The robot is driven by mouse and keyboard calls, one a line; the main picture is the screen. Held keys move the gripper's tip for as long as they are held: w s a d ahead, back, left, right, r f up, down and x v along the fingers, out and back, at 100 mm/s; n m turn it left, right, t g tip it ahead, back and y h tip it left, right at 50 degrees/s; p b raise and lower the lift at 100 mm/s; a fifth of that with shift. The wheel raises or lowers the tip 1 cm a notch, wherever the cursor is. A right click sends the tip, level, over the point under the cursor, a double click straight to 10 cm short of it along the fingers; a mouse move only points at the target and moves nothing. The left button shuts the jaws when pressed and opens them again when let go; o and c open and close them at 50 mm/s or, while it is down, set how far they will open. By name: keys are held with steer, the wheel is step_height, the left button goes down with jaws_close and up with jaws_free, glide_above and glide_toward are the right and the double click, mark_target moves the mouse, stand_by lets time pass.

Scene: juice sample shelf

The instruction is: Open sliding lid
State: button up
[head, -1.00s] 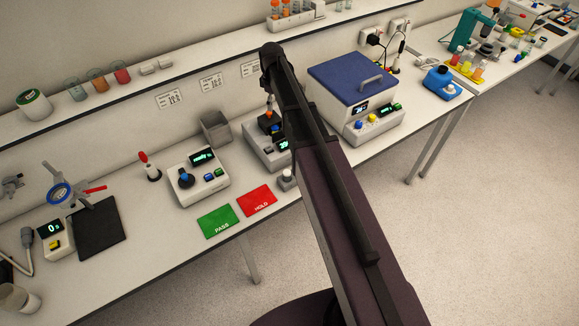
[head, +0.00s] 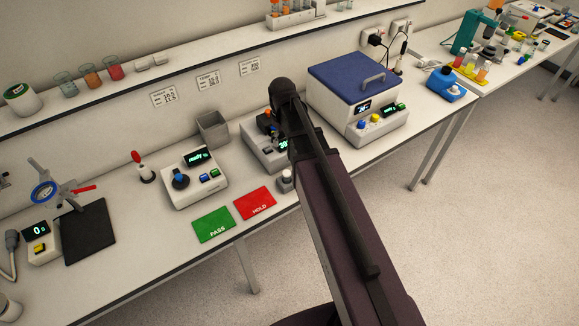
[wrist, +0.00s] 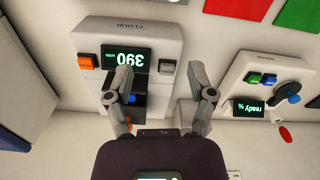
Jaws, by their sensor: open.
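The cloud meter (wrist: 125,40), a pale box with a lit 390 display (wrist: 125,59), shows upside down in the wrist view. It also shows in the head view (head: 254,131), partly behind my arm. A dark block with a blue spot (wrist: 127,97) is at its wall side, partly behind a finger; I cannot clearly tell which part is the sliding lid. My gripper (wrist: 161,76) is open over the meter, with one finger over the dark block and the other near the grey button (wrist: 167,67). Contact cannot be told. My arm hides the gripper in the head view.
A blue-lidded box (head: 352,80) stands right of the meter. A grey open bin (head: 213,130) and a "ready" instrument (head: 194,177) are left of it. The green PASS mat (head: 214,225) and red HOLD mat (head: 255,203) lie in front. A shelf (head: 150,76) runs above.

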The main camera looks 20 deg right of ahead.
steer(key=s+f+m+b, duration=0.3)
steer(key=s+f, duration=0.1)
steer(key=s, duration=0.3)
steer(key=shift+s+b, duration=0.2)
steer(key=shift+b, duration=0.1)
steer(key=shift+d, duration=0.1)
